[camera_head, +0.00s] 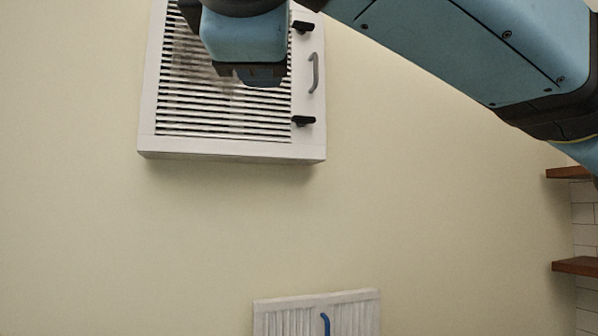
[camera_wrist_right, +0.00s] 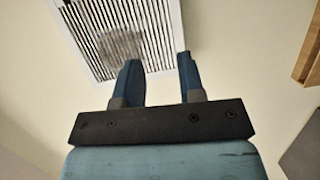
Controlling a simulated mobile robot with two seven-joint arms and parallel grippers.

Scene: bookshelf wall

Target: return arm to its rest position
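My right arm (camera_head: 465,45) comes in from the upper right in the head view and is raised and bent. My right gripper (camera_head: 252,77) is in front of a white wall vent (camera_head: 225,146); any gap between them is hard to judge. In the right wrist view the two blue fingers of this gripper (camera_wrist_right: 160,80) stand apart with nothing between them. The vent shows behind them there (camera_wrist_right: 165,20).
The vent has dark slats with a dusty grey patch, two black latches (camera_head: 303,121) and a grey handle (camera_head: 314,73). A white slatted panel with a blue handle (camera_head: 325,323) is lower down. Wooden shelves (camera_head: 575,265) are at the right edge. The wall between is bare.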

